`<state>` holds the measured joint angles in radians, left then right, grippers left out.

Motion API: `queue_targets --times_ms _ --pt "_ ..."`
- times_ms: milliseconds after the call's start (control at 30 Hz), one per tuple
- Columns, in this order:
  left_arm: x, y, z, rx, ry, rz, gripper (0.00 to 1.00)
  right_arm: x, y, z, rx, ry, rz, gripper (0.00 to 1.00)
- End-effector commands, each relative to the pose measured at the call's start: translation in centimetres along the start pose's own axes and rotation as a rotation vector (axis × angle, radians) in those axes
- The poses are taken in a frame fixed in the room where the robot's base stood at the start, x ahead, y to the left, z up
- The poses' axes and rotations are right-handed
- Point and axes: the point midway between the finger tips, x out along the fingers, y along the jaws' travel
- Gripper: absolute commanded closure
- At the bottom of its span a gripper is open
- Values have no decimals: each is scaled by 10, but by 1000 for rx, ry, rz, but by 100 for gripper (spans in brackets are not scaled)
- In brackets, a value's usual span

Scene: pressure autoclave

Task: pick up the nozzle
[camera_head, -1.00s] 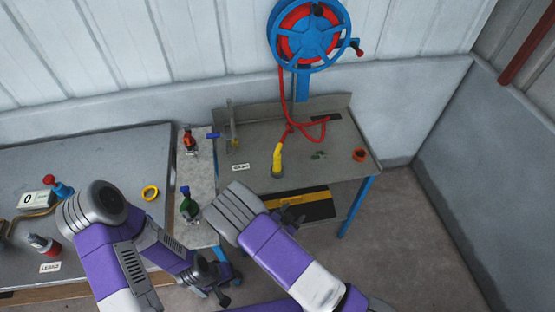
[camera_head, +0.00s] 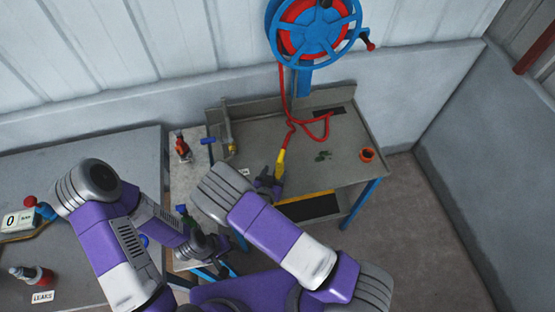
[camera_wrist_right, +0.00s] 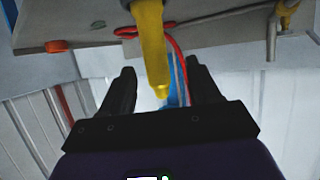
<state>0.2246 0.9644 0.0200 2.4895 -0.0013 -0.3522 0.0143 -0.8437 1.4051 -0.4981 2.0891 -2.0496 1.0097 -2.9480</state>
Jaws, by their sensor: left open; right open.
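The yellow nozzle (camera_head: 280,161) is on the end of a red hose at the front of the grey bench. My right gripper (camera_head: 268,183) is open at the nozzle's near end, by the bench's front edge. In the right wrist view the nozzle (camera_wrist_right: 152,50) points down into the gap between the open fingers (camera_wrist_right: 161,72), and nothing is clamped; I cannot tell whether a finger touches it. My left gripper (camera_head: 210,248) is open and empty, low beside the small side table, away from the nozzle.
The red hose (camera_head: 291,125) runs up to a blue and red reel (camera_head: 315,30) on the wall. An orange ring (camera_head: 367,154) lies at the bench's right. A red bottle (camera_head: 182,147) stands on the small table at the left. The right side of the bench is mostly clear.

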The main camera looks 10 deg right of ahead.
Motion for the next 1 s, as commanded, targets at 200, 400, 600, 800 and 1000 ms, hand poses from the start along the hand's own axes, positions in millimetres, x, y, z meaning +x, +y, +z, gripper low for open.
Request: queue_targets --times_ms 200,400,600,800,1000 --pt "-1 0 1 0 -2 0 57 26 2 0 1 -1 4 38" --pt "-1 0 1 0 -1 0 57 56 2 -1 2 0 3 38" --pt "-1 0 1 0 -1 0 57 66 1 -1 0 0 0 38" --pt "-1 0 1 0 -1 0 57 66 1 -1 0 0 0 44" --pt "-1 0 1 0 -1 0 57 66 1 -1 0 0 0 75"
